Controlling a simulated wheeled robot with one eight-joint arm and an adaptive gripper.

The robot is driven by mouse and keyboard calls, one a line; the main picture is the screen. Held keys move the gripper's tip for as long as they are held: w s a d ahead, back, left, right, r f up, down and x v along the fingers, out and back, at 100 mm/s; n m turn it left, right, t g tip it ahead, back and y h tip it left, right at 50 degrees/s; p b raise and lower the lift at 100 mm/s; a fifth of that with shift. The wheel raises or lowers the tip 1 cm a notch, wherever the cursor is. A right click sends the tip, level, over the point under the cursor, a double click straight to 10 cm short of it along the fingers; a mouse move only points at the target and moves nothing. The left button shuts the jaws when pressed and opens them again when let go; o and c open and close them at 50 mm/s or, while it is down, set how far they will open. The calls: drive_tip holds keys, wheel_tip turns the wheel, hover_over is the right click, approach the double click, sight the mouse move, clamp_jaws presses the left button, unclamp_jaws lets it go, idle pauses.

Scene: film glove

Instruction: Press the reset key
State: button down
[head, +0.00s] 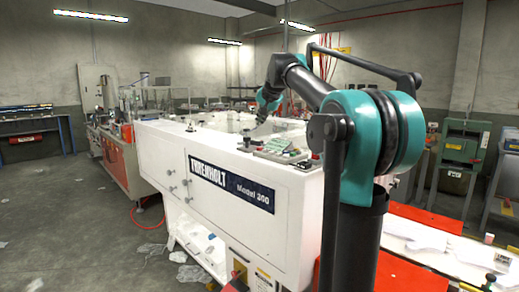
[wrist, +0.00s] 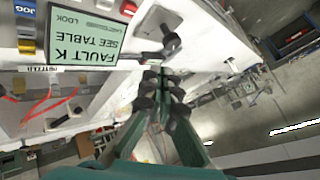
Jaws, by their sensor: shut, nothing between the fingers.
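The white machine's control panel (head: 281,148) is on its top face, below my forearm in the head view. In the wrist view, turned upside down, its pale green display (wrist: 84,36) reads "FAULT K", "SEE TABLE" and "LOOK". A blue key marked JOG (wrist: 25,8) and a yellow key (wrist: 27,47) sit beside the display. A red part (wrist: 128,8) shows at the top edge. I cannot read a reset label on any key. My gripper (wrist: 164,82) is shut and empty, with its dark fingertips together beside the display. I cannot tell whether it touches anything.
The long white machine (head: 235,200) fills the middle. A dark knob or post (wrist: 171,40) stands close to my fingertips in the wrist view. A red-edged table with papers (head: 425,238) is at right. Grey floor (head: 75,225) is open at left.

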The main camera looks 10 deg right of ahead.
sight(260, 148)
drive_tip(key=shift+f, duration=3.75)
drive_tip(key=shift+f, duration=0.15)
drive_tip(key=shift+f, duration=0.3)
drive_tip(key=shift+f, duration=0.4)
drive_tip(key=shift+r, duration=0.85)
drive_tip(key=shift+r, duration=2.55)
